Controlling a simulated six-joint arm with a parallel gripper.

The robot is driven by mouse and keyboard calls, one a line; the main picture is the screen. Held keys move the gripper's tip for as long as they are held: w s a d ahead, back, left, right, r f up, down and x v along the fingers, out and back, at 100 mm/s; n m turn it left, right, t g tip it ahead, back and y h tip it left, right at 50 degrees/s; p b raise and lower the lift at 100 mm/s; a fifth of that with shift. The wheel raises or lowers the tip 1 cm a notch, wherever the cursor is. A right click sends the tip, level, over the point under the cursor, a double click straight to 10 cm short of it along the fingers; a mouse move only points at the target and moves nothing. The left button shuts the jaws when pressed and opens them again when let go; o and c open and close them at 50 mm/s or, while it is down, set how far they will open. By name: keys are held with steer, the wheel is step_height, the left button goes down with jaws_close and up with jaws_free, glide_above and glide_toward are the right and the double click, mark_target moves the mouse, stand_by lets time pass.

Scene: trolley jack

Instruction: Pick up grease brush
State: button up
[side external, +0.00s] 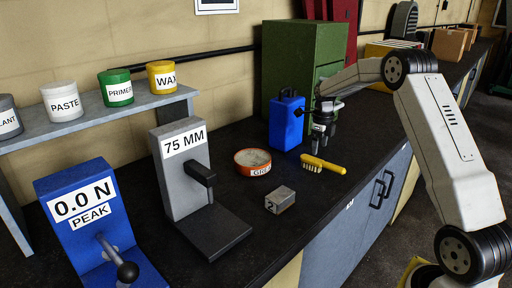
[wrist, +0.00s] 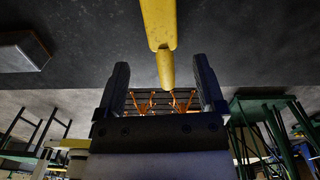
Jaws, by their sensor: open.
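The grease brush (side external: 324,164) lies on the dark bench top, with a yellow handle and pale bristles at its left end. My gripper (side external: 316,150) points down just above the brush in the side view. In the wrist view my gripper (wrist: 163,75) is open, with its two dark fingers apart. The yellow brush handle (wrist: 160,28) comes down from the top edge and its tapered end shows in the gap between the fingers. No contact between fingers and handle is visible. The bristles are out of the wrist view.
A blue can (side external: 286,121) stands close behind the brush. An orange-rimmed grease tin (side external: 252,158) and a small metal block (side external: 280,200) lie to its left. The grey 75 MM stand (side external: 181,165) is further left. The bench's front edge is near.

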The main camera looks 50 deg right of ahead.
mark_target(318, 160)
steer(key=shift+d+f, duration=0.1)
steer(key=shift+f, duration=3.8)
jaws_close()
